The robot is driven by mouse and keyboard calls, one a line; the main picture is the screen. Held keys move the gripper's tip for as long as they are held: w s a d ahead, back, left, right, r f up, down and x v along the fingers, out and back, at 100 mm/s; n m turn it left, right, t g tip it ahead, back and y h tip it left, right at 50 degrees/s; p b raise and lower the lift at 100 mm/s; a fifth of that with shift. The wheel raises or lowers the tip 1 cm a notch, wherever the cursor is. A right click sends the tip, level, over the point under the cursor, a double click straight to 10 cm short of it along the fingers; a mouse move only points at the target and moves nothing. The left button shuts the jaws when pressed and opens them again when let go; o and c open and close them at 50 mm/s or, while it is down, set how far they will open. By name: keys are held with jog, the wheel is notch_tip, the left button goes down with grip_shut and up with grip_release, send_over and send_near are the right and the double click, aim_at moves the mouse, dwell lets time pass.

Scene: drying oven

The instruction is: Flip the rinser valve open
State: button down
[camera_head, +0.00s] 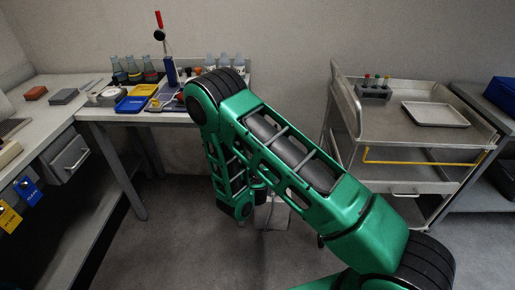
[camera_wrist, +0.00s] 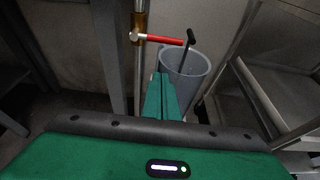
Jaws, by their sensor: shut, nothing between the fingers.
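In the head view my arm hides the pipe and the lever, and my fingertips cannot be made out.
A grey bin (camera_wrist: 187,70) with a black handle (camera_wrist: 188,40) sticking up stands just right of the pipe. A metal cart (camera_head: 410,135) stands at the right. A bench (camera_head: 97,112) with flasks, a blue tray (camera_head: 134,104) and a yellow tray (camera_head: 144,89) is at the left.

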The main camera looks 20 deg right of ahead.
jog(key=w, duration=0.1)
jog(key=w+d+r, duration=0.1)
jog(key=w, duration=0.1)
jog(key=w+r, duration=0.1)
jog(key=w, duration=0.1)
jog(key=shift+d+r, duration=0.1)
jog(key=shift+d, duration=0.25)
